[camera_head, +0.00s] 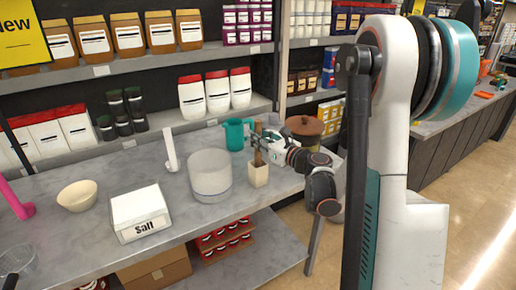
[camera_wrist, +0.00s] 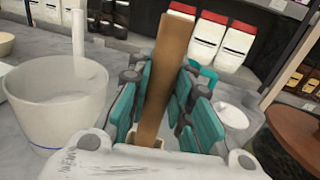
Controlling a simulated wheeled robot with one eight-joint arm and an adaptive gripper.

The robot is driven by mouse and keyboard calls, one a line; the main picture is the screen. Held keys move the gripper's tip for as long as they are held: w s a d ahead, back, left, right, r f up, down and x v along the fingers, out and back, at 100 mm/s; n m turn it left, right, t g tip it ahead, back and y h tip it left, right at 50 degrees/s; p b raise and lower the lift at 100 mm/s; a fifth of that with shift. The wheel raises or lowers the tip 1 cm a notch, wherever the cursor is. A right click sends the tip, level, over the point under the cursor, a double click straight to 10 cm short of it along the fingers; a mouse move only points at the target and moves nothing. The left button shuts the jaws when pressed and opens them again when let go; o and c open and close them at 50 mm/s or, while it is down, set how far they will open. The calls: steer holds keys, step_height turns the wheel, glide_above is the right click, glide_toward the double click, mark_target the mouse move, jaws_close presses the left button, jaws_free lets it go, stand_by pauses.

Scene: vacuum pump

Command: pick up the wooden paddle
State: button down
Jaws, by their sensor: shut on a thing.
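The wooden paddle (camera_wrist: 166,75) is a flat brown strip that stands upright, tilted a little, in the wrist view. In the head view its brown end (camera_head: 257,157) shows above a small cream square cup (camera_head: 258,176). My gripper (camera_wrist: 158,95) has its teal finger pads on either side of the paddle and is shut on it. In the head view my gripper (camera_head: 262,144) reaches in from the right, just above the cup.
A large clear-grey container (camera_head: 210,176) stands left of the cup. A teal pitcher (camera_head: 234,134) is behind it, and a brown lidded pot (camera_head: 304,131) is to the right. A salt box (camera_head: 140,212) and a cream bowl (camera_head: 77,195) stand farther left on the grey counter.

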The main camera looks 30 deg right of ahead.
steer(key=shift+r, duration=0.15)
step_height(320, 180, up, 20)
steer(key=p, duration=0.7)
steer(key=shift+f, duration=0.2)
